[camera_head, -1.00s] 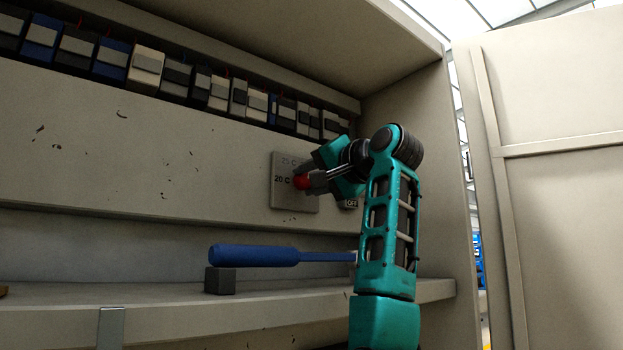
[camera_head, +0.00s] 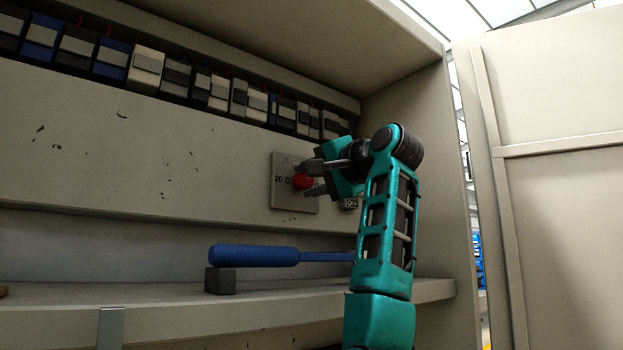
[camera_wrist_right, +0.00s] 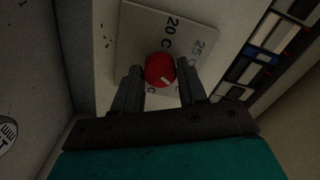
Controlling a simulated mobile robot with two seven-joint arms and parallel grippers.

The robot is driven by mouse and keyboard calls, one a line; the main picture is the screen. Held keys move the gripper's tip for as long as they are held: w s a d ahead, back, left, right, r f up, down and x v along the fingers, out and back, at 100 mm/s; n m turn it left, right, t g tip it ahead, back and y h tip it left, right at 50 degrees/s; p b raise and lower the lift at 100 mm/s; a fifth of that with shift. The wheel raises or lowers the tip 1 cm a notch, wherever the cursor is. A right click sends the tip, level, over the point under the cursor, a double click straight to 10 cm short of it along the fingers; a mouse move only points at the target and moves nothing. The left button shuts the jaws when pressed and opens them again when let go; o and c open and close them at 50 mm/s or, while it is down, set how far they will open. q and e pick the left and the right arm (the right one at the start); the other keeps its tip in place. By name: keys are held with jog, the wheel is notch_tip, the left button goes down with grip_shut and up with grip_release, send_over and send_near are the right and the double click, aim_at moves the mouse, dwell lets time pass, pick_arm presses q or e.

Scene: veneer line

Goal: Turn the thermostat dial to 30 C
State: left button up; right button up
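The red thermostat dial (camera_head: 303,181) sits on a square grey plate (camera_head: 283,199) on the cabinet's back wall. In the right wrist view the dial (camera_wrist_right: 160,69) has a white mark towards its lower right. The plate there (camera_wrist_right: 138,35) shows "20 C" above the dial, "25 C" to the right and a partly hidden label at lower right. My right gripper (camera_head: 310,178) is open, its fingers apart on either side of the dial; in the wrist view (camera_wrist_right: 159,84) gaps show beside the dial. My left gripper is out of view.
A small "OFF" label (camera_head: 351,203) is right of the plate, beside my gripper. A blue-handled tool (camera_head: 254,256) lies below, by a dark block (camera_head: 220,281) on the shelf (camera_head: 180,296). A row of breakers (camera_head: 145,68) runs above. The cabinet side wall stands right of my arm.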

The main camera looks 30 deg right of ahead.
jog(key=o, duration=0.4)
jog(key=shift+c, duration=0.2)
jog(key=shift+s+b, duration=0.3)
jog(key=shift+s, duration=0.25)
jog(key=s+d+b, duration=0.1)
jog(key=s+b, duration=0.2)
jog(key=s, duration=0.9)
jog(key=shift+w, duration=0.15)
